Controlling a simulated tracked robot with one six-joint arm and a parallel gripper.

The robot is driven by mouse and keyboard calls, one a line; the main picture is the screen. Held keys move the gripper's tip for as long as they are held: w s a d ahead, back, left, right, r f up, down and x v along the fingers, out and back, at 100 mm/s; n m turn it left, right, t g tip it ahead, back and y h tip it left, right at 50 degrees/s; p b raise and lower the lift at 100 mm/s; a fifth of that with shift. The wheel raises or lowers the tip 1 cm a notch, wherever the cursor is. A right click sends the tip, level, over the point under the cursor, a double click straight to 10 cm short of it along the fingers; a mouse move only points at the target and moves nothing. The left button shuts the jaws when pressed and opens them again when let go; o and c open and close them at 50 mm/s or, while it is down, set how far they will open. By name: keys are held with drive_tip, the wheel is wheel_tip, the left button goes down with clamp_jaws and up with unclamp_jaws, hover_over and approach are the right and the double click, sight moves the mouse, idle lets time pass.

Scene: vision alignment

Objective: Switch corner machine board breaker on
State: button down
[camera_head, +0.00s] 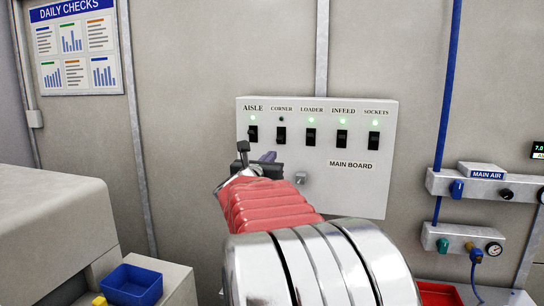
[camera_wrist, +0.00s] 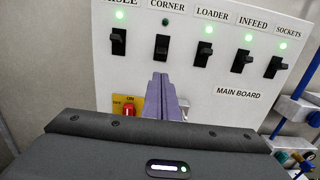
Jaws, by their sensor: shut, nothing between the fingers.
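The white main board (camera_head: 345,190) hangs on the wall with a row of black breakers, labelled Aisle, Corner, Loader, Infeed and Sockets. The Corner breaker (camera_head: 281,136) is second from left, and it also shows in the wrist view (camera_wrist: 161,45). The Corner lamp (camera_wrist: 165,22) is dark, while the other lamps glow green. My gripper (camera_head: 268,157) is shut and empty. In the wrist view its purple-grey fingers (camera_wrist: 160,80) point up at the board, with their tips just below the Corner breaker. I cannot tell their distance from the board.
A yellow plate with a red knob (camera_wrist: 129,109), marked On, sits low on the board beside my fingers. A small silver fitting (camera_head: 300,178) is right of my gripper. Main air piping (camera_head: 480,183) is at the right. A blue bin (camera_head: 132,286) is at lower left.

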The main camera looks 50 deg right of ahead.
sight(280, 139)
drive_tip(key=shift+x, duration=4.65)
drive_tip(key=shift+f, duration=0.1)
